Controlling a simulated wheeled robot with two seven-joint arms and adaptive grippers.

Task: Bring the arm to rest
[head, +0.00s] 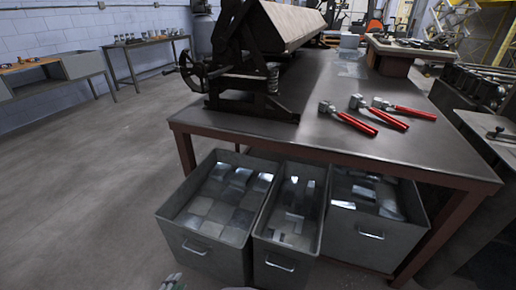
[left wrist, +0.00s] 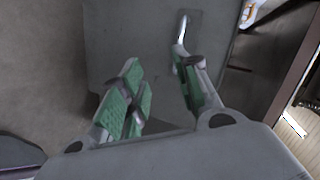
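My left gripper (left wrist: 158,82) is open in the left wrist view. Its two green-padded fingers stand apart with nothing between them. Behind them is a grey metal surface with a bright handle, which looks like the front of a bin. In the head view only a small tip of my left gripper (head: 172,283) shows at the bottom edge, low in front of the bins. My right gripper is not in view.
Grey bins (head: 203,250) with metal pieces stand under and before the steel workbench (head: 320,135). Red-handled tools (head: 357,124) and a bending machine (head: 250,85) are on the bench. The floor (head: 90,190) at left is clear.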

